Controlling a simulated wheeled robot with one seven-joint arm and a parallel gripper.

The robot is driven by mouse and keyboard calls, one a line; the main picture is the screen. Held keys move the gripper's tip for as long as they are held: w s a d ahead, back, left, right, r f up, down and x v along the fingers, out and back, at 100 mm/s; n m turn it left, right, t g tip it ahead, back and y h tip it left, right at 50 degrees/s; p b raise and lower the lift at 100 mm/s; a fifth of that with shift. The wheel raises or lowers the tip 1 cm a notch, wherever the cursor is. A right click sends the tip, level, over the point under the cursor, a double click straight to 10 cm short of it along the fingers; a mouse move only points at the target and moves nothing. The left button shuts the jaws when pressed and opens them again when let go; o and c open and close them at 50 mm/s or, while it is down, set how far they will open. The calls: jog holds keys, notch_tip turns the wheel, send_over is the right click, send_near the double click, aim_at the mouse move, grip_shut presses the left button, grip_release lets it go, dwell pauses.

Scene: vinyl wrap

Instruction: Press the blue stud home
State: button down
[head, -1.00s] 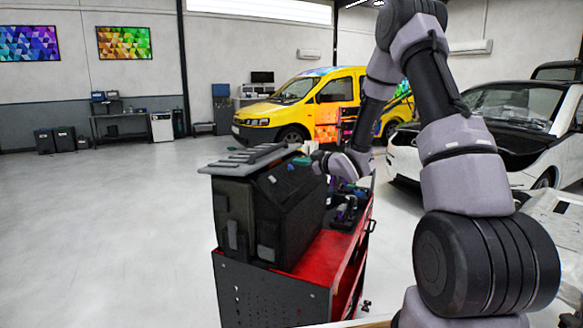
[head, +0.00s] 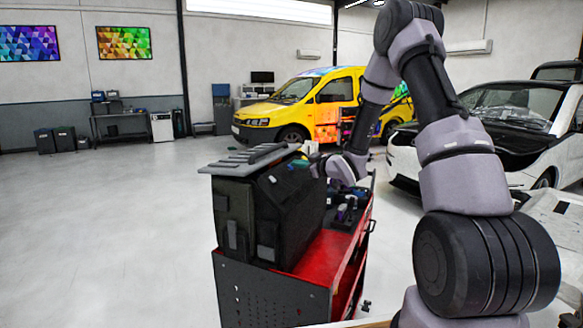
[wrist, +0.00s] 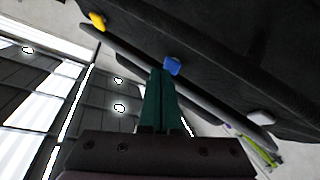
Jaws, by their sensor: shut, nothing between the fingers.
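The blue stud (wrist: 172,66) sits on a dark textured panel (wrist: 225,55) in the wrist view and stands proud of its surface. My gripper (wrist: 160,72) has green fingers, closed together with nothing between them. Their tips are right beside the blue stud, just left of it in the picture; I cannot tell whether they touch it. In the head view, my gripper (head: 300,163) shows as a small teal tip at the upper right of the black case (head: 285,215). The blue stud is too small to make out surely there.
A yellow stud (wrist: 97,20) and a whitish stud (wrist: 261,117) sit on the same panel, on either side of the blue one. The case stands on a red tool cart (head: 325,250) with small items to its right. Open floor (head: 110,240) lies to the left.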

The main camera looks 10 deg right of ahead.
jog(key=shift+w+a+f, duration=0.1)
jog(key=shift+a+f, duration=0.1)
jog(key=shift+f, duration=0.15)
dwell(0.3)
jog(key=shift+r, duration=0.1)
jog(key=shift+s+d+r, duration=0.3)
jog(key=shift+d+r, duration=0.15)
jog(key=shift+r, duration=0.2)
jog(key=shift+s+d+r, duration=0.3)
jog(key=shift+d+r, duration=0.15)
jog(key=shift+r, duration=0.2)
jog(key=shift+s+d+r, duration=0.35)
jog(key=shift+d+r, duration=0.1)
jog(key=shift+r, duration=0.2)
jog(key=shift+s+d+r, duration=0.3)
jog(key=shift+d+r, duration=0.15)
jog(key=shift+r, duration=0.2)
